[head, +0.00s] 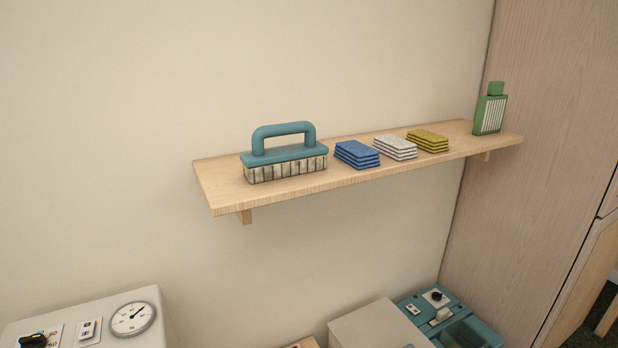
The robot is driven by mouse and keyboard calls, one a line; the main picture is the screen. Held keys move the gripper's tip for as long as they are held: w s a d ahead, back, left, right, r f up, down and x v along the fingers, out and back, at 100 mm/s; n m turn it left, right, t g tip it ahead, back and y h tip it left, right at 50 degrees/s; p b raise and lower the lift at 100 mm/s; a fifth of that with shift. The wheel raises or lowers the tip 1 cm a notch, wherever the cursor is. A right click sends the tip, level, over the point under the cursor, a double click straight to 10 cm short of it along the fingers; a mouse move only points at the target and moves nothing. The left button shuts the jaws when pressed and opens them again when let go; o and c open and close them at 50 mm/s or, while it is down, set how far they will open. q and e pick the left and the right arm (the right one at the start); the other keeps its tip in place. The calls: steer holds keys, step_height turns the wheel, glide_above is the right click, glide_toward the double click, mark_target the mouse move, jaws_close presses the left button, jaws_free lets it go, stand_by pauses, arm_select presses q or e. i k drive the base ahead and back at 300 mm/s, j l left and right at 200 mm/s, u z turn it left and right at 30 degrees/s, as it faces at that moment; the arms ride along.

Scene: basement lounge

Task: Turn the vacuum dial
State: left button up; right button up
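At the lower left, a white box (152,300) carries a round gauge (132,319), a small switch plate and a black knob (33,341) beside printed numbers. The picture's bottom edge cuts off both machines. I cannot tell for sure which one is the vacuum, though the teal one looks like it. Neither of my grippers shows.
A wooden wall shelf (223,200) above holds a teal-handled brush (285,155), blue, white and yellow sponge stacks, and a green bottle (490,110). A beige box (375,328) stands left of the teal machine. A wooden panel (545,130) rises at the right.

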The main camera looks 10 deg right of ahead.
mark_target(436, 295)
steer(key=z, duration=1.25)
